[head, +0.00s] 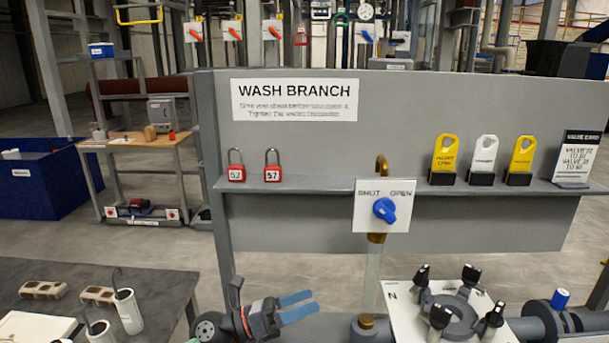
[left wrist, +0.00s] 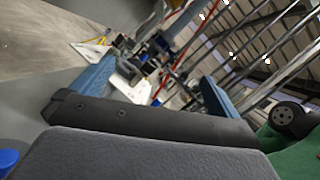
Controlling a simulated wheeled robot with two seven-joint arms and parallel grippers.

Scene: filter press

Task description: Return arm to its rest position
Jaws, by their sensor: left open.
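My left gripper (head: 300,307) is at the bottom middle of the head view, in front of the grey panel. Its two blue fingers are apart with nothing between them, and it points to the right. In the left wrist view the two blue fingers (left wrist: 155,92) also stand apart, with only distant background between them. A blue valve knob (head: 384,210) on a white SHUT/OPEN plate (head: 368,222) is above and to the right of the gripper, apart from it. My right gripper does not show in either view.
The grey WASH BRANCH panel (head: 300,215) has a shelf with red padlocks 52 (head: 236,171) and 57 (head: 272,173), tags and a valve card (head: 578,158). A flange with black knobs (head: 455,312) stands at lower right. A dark table (head: 75,270) with hooked cylinders (head: 128,310) is at lower left.

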